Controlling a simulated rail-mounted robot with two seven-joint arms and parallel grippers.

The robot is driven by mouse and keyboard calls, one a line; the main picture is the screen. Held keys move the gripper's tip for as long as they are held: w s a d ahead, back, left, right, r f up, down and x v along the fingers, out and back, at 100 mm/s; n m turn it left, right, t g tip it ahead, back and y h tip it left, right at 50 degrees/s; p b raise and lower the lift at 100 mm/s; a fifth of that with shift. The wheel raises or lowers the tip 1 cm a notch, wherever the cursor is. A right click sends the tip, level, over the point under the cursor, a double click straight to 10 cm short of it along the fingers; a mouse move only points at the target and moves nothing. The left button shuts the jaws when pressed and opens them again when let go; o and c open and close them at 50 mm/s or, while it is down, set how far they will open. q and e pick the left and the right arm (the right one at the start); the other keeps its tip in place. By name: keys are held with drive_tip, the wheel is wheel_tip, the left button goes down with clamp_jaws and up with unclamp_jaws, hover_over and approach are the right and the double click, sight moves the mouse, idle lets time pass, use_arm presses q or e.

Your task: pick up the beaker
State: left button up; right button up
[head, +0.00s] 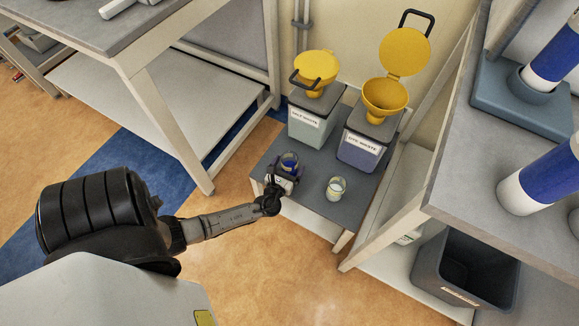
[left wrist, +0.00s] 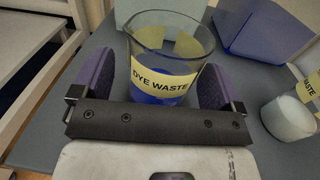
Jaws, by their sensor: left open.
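A clear glass beaker (head: 289,162) with blue liquid stands upright on the low grey table (head: 318,209). In the left wrist view the beaker (left wrist: 172,52) carries a yellow "DYE WASTE" label. My left gripper (head: 281,180) is at the beaker. In the left wrist view its open purple-lined fingers (left wrist: 155,82) stand on either side of the beaker, with a small gap visible on the right; contact on the left is unclear. A second beaker (head: 336,188) with whitish contents stands to the right, also in the left wrist view (left wrist: 288,119). My right gripper is not visible.
Two waste bins with yellow funnels, a pale one (head: 312,122) and a blue-violet one (head: 358,150), stand behind the beakers. Grey benches flank the low table, left (head: 150,30) and right (head: 465,185). A dark open bin (head: 440,262) is at lower right.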

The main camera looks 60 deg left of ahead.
sight(289, 160)
use_arm(q)
drive_tip(key=c, duration=1.1)
drive_tip(key=shift+c, duration=0.2)
drive_tip(key=shift+r, duration=0.1)
drive_tip(key=shift+r+p, duration=1.55)
drive_tip(key=shift+r, duration=0.35)
drive_tip(key=shift+w+d+r, duration=0.1)
drive_tip(key=shift+r, duration=0.25)
drive_tip(key=w+d+r+p, duration=0.2)
drive_tip(key=d+r+p, duration=0.3)
drive_tip(key=d, duration=0.6)
drive_tip(key=shift+w+r+p, duration=0.15)
drive_tip(key=shift+r+p, duration=0.15)
drive_tip(key=shift+r, duration=0.3)
